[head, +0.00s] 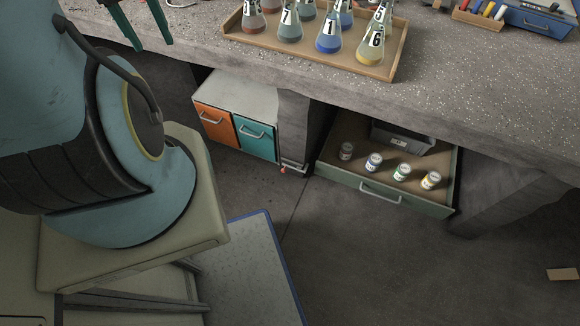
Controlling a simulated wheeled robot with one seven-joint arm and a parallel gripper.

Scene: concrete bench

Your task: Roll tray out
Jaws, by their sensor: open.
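A low tray (420,206) with a green front sits under the bench at right of centre. A pale bar handle (380,193) is on its front. Several small cans (402,172) and a grey box (402,138) stand in it. The bench top hides its rear, so I cannot tell how far back it reaches. My gripper (153,44) shows only as two dark green fingers at the top left. They are apart, with nothing visible between them, well up and left of the tray handle.
Numbered flasks stand in a wooden tray (398,62) on the bench (480,95). A cabinet (245,95) with orange and teal drawers is left of the low tray, beyond a concrete leg (296,125). The floor (370,260) before the low tray is clear.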

